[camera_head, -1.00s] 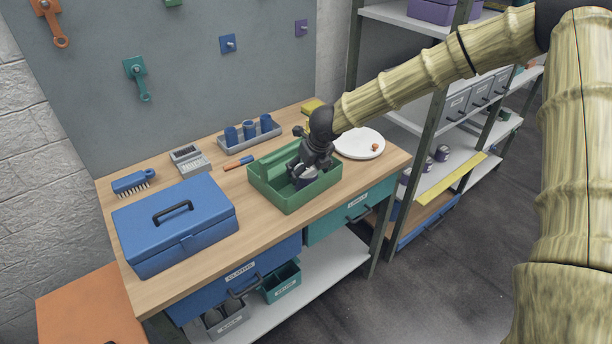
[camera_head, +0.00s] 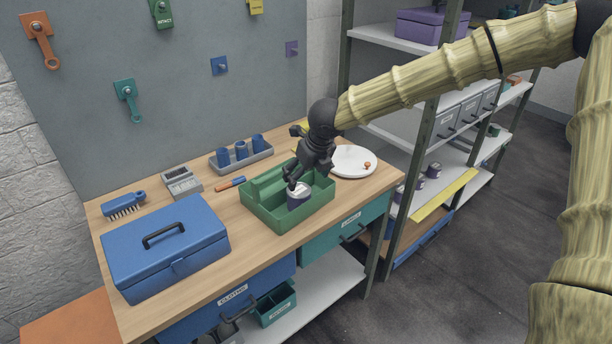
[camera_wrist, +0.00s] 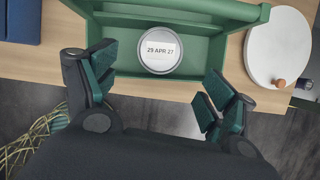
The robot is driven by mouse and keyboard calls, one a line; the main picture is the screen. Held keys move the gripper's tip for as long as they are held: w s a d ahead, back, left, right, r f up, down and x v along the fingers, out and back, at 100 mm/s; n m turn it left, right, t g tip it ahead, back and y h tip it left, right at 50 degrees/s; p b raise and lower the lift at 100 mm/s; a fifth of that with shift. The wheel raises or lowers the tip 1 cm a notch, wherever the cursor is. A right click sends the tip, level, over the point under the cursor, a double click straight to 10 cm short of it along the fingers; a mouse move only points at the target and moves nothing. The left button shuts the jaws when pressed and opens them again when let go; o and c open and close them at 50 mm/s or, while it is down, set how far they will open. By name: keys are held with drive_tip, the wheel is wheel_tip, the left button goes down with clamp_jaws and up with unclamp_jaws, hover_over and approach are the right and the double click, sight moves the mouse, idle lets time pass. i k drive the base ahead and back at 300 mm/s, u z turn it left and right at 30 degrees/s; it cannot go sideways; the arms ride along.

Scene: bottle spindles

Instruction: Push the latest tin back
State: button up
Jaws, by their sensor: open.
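A dark purple tin with a pale lid (camera_head: 299,193) stands upright in the front part of the green tray (camera_head: 274,227) on the workbench. In the wrist view its round lid (camera_wrist: 160,50) carries a label reading "29 APR 27". My gripper (camera_head: 291,178) is at the tin's back side, its fingers spread and empty. In the wrist view my gripper (camera_wrist: 158,88) shows a wide gap between the fingers, with the tin beyond it. Two more dark tins (camera_head: 419,182) (camera_head: 434,170) stand on the shelf at the right; their labels cannot be read.
A white round plate (camera_head: 350,164) with a small orange thing lies right of the tray. A blue toolbox (camera_head: 166,250) stands left of it. A grey holder with blue cups (camera_head: 240,160) and an orange-handled tool (camera_head: 230,184) lie behind. Metal shelving stands at the right.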

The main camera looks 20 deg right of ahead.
sight(399, 193)
drive_tip(key=z, duration=1.3)
